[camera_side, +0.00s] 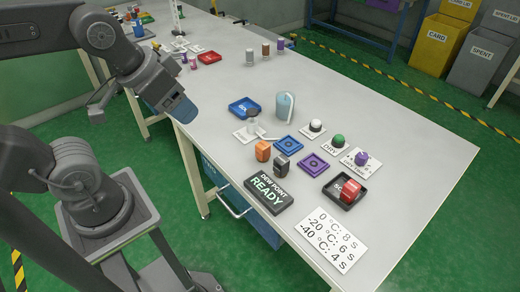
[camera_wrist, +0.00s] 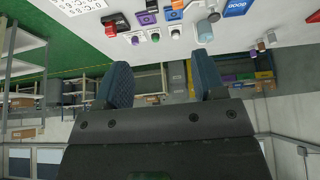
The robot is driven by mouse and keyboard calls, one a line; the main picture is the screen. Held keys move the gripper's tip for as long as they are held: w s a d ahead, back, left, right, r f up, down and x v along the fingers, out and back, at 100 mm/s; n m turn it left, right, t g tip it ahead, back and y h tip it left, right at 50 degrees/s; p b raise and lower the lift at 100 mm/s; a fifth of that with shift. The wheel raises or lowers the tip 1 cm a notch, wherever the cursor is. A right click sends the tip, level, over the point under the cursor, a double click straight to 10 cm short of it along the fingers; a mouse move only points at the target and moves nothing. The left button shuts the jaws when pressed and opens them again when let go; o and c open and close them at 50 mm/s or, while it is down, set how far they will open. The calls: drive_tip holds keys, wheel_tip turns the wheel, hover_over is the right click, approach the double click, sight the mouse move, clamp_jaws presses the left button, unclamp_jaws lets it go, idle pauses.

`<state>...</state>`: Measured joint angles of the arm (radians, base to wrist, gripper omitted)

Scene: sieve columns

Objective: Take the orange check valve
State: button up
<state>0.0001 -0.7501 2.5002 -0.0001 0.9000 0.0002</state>
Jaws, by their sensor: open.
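The orange check valve (camera_side: 262,150) looks like a small upright orange block on the white table, in the side view. It stands just left of a dark grey block (camera_side: 281,166) and behind the dew point display (camera_side: 268,190). A small orange thing at the top of the wrist view (camera_wrist: 177,5) may be the same valve. My gripper (camera_side: 178,112) is above the table's left edge, well left of the valve and apart from it. In the wrist view both blue fingers (camera_wrist: 163,75) stand apart with nothing between them.
Near the valve are blue (camera_side: 288,144) and purple (camera_side: 313,163) square trays, a clear jug (camera_side: 285,106), a blue bin (camera_side: 245,106) and a black scrap tray (camera_side: 333,189) holding a red piece.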

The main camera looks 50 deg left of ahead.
drive_tip(key=shift+o, duration=0.5)
drive_tip(key=n+g+y, duration=0.4)
drive_tip(key=n+g, duration=0.2)
drive_tip(key=n, duration=1.2)
hover_over(263, 145)
drive_tip(key=d, duration=0.4)
wheel_tip(263, 145, down, 17)
drive_tip(key=shift+n+y, duration=0.3)
drive_tip(key=shift+n, duration=0.1)
drive_tip(key=x, duration=0.8)
drive_tip(key=shift+w+d+f, duration=0.1)
drive_tip(key=shift+w+f, duration=0.1)
drive_tip(key=shift+w, duration=0.1)
drive_tip(key=shift+d+x, duration=0.2)
drive_tip(key=shift+x, duration=2.7)
